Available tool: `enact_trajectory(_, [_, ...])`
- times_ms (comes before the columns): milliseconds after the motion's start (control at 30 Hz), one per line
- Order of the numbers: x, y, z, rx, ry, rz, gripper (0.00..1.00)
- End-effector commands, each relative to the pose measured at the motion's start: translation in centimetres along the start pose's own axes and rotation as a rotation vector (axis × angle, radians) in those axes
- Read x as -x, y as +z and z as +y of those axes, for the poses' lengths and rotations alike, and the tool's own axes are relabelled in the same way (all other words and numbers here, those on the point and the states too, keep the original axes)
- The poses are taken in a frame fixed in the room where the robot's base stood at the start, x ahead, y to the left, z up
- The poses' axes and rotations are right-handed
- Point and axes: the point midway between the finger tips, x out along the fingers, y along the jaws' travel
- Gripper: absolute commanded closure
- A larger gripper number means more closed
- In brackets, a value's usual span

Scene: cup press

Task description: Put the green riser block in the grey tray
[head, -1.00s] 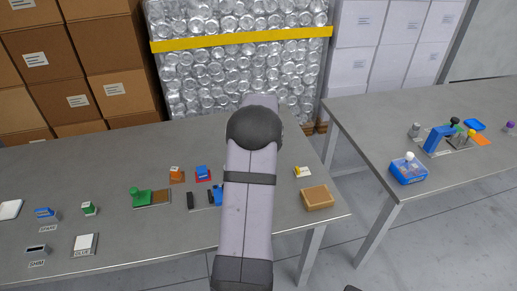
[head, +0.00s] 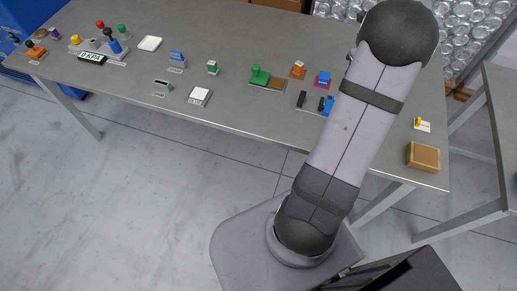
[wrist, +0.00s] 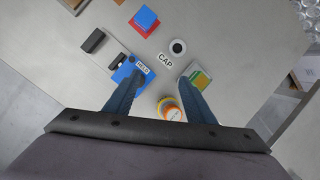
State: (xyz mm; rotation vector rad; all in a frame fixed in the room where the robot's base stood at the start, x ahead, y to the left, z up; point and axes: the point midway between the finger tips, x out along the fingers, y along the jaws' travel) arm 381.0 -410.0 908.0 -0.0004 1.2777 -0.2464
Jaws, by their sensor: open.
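My gripper (wrist: 160,78) is open in the wrist view, its two blue fingers apart with nothing between the tips. It is hidden behind my arm in the head view. Several green things show. A green knobbed piece (head: 260,74) stands on a green and brown base, and a small green block (head: 212,68) with a white front is to its left. A green and yellow piece (wrist: 201,78) lies close by my right finger in the wrist view. I cannot tell which is the riser block.
A blue labelled piece (wrist: 122,72) is by my left finger. An orange and yellow round piece (wrist: 171,109) is between the fingers, nearer the palm. A black and white round piece (wrist: 178,47) is beyond the CAP label. A wooden box (head: 423,157) is near the table's right end.

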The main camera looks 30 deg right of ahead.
Motion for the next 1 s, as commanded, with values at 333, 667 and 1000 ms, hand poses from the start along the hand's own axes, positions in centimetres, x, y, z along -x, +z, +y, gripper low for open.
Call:
enact_trajectory(333, [2.9,0.0,20.7,1.298,0.178,0.001,0.5])
enact_trajectory(667, [6.2,-8.5,34.1,2.509,0.348,-0.116,0.5])
enact_trajectory(1000, [7.6,-15.3,38.2,-2.998,-0.431,0.237,0.5])
